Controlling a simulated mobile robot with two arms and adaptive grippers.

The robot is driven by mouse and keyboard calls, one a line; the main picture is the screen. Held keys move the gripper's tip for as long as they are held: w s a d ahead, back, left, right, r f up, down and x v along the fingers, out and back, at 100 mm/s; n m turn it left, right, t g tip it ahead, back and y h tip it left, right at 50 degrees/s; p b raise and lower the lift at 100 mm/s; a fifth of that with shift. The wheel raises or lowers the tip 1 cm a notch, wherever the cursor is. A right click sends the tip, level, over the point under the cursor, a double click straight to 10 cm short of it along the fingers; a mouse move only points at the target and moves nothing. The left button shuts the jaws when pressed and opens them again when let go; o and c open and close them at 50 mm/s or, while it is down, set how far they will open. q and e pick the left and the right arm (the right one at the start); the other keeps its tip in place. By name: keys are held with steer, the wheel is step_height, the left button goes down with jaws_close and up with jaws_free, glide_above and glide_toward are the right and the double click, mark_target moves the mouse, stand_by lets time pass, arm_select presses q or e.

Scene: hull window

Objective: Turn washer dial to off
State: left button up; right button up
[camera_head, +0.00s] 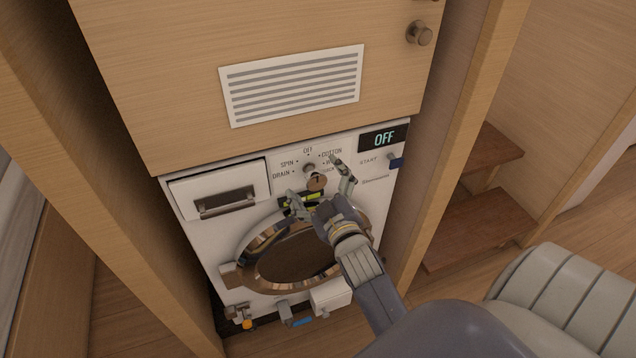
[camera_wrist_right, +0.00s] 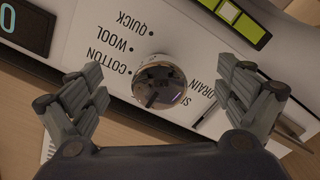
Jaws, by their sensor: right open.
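The washer (camera_head: 208,240) is white and stands under a wooden panel in the head view. Its round metallic dial (camera_head: 317,182) sits on the control panel, with OFF, COTTON, SPIN and DRAIN among the labels around it. My right gripper (camera_head: 319,179) is open, with one finger on each side of the dial. In the right wrist view the shiny dial (camera_wrist_right: 160,84) lies between the two spread fingers (camera_wrist_right: 160,88), with visible gaps on both sides. I cannot tell the dial's exact pointing direction. The display (camera_head: 384,138) reads OFF. My left gripper is out of view.
A detergent drawer (camera_head: 222,190) is left of the dial, and the round door (camera_head: 295,255) is below. Wooden posts flank the washer. A padded seat (camera_head: 565,300) and wooden steps (camera_head: 480,225) are at the right.

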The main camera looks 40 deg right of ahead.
stand_by(0.3)
steer(key=p+v, duration=0.1)
steer(key=v, duration=0.6)
steer(key=shift+p, duration=0.4)
